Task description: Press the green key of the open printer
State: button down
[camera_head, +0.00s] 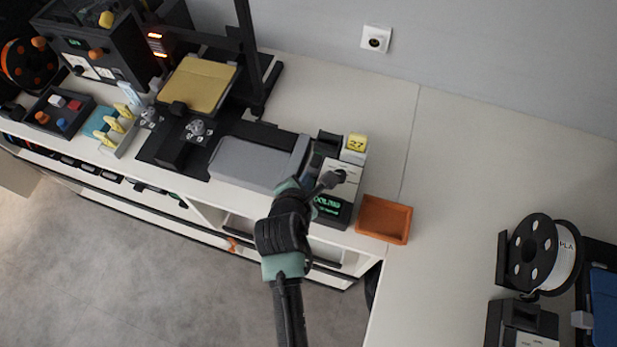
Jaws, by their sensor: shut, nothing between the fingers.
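The open-frame printer, with its black upright frame (247,45) and yellow bed (197,85), stands on the bench left of centre. Its control box appears to be the unit at its right, with a white panel (346,167) and a dark screen (330,207) showing green text that seems to read "COOLING". My gripper (336,178) reaches in from below and is shut and empty. Its tips are over the white panel; I cannot tell whether they touch it. I cannot make out a green key; my gripper covers part of the panel.
A yellow block marked 27 (356,143) sits at the control box's back. An orange tray (384,219) stands close at its right. A grey slab (250,163) lies left. An enclosed printer (95,45) is far left, a spool (540,255) at right. The bench between is clear.

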jog(key=shift+r+p, duration=0.95)
jog(key=shift+p, duration=0.2)
notch_tip(320, 180, up, 5)
jog(key=p, duration=0.5)
dwell(0.6)
